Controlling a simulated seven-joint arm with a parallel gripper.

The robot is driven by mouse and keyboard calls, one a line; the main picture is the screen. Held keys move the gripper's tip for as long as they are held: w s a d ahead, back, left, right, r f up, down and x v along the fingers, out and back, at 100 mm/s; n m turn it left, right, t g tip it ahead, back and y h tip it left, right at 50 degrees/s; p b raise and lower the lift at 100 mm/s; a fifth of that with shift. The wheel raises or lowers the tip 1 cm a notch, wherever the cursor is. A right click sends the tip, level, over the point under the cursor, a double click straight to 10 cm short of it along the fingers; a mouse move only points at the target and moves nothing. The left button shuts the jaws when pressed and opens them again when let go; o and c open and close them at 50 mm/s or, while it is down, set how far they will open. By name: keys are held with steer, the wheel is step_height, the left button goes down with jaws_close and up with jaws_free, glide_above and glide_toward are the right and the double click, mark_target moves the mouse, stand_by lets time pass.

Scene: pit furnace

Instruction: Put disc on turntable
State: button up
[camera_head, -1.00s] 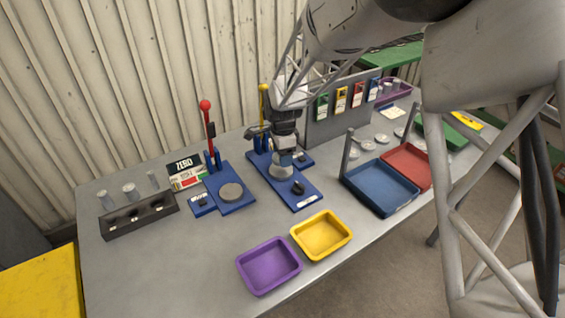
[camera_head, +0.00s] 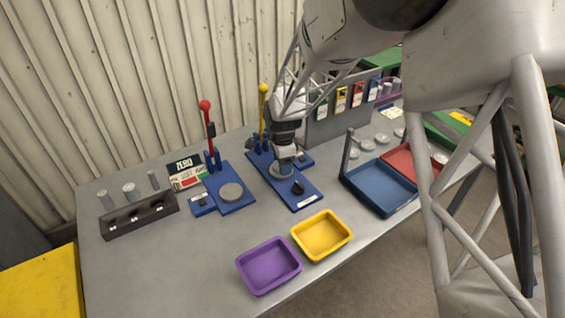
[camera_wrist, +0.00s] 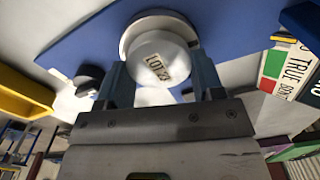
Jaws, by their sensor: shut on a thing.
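My gripper (camera_wrist: 160,70) is shut on a pale round disc (camera_wrist: 158,58) labelled "LOT 23" in the wrist view, with one finger on each side of it. Behind the disc shows the grey rim of a round turntable (camera_wrist: 133,29) on a blue base plate. The disc overlaps the turntable in this view; I cannot tell whether they touch. In the head view my gripper (camera_head: 285,160) is over the blue base (camera_head: 307,199) with the yellow lever, right at its turntable (camera_head: 276,173). The disc is mostly hidden there.
A second blue base with a red lever (camera_head: 205,106) and grey round plate (camera_head: 231,191) stands left. Yellow (camera_head: 343,241) and purple (camera_head: 269,286) trays lie in front. Blue (camera_head: 377,205) and red trays stand right. A black knob (camera_head: 298,187) is close to my gripper.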

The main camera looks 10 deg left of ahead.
steer(key=o, duration=1.2)
steer(key=shift+f, duration=0.15)
steer(key=shift+c, duration=0.2)
step_height(320, 180, up, 12)
stand_by(0.6)
steer(key=shift+d+r, duration=0.1)
steer(key=shift+r, duration=0.1)
